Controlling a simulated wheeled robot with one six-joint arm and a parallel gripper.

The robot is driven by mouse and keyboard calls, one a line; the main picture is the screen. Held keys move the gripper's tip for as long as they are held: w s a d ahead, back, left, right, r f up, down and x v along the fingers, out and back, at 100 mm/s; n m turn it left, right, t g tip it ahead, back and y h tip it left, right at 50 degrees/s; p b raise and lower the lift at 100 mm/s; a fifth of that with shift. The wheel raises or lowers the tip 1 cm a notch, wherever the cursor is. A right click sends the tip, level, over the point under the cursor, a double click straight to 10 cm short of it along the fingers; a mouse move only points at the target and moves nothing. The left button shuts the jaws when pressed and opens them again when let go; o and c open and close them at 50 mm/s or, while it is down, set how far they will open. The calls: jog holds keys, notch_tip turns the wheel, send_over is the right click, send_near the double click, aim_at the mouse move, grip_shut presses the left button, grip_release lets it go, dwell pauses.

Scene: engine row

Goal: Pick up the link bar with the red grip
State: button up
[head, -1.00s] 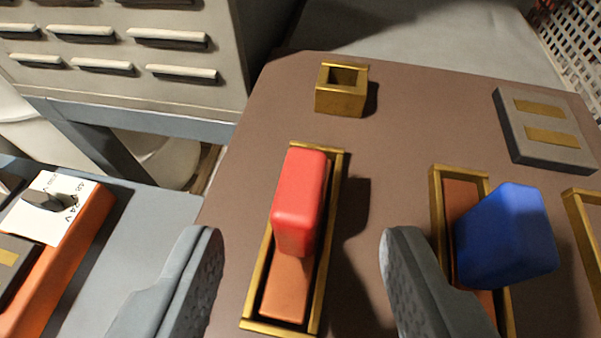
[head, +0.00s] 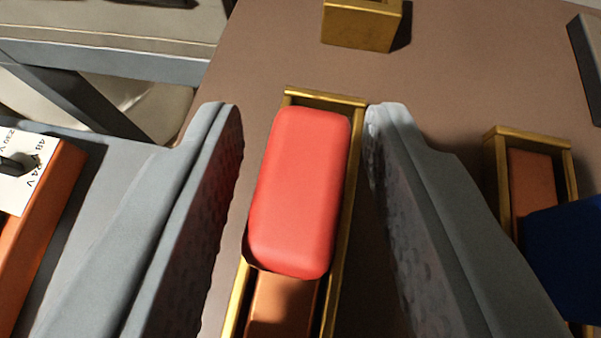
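The link bar with the red grip (head: 300,190) lies in a narrow brass-edged holder (head: 325,98) on the brown table. Its copper-orange bar (head: 282,305) shows below the grip. My gripper (head: 305,125) is open, with one grey finger on each side of the red grip. A gap shows on the left; the right finger is closer to the grip, and I see no clear contact. The lower part of the bar is cut off by the picture's bottom edge.
A bar with a blue grip (head: 565,255) sits in another brass holder (head: 525,133) at the right. A small square brass socket (head: 362,25) stands behind. An orange box with a dial (head: 40,200) is at the left. Brown tabletop (head: 440,80) is bare behind the right finger.

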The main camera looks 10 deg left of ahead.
aim_at(305, 179)
grip_shut()
notch_tip(305, 179, up, 18)
dwell(0.5)
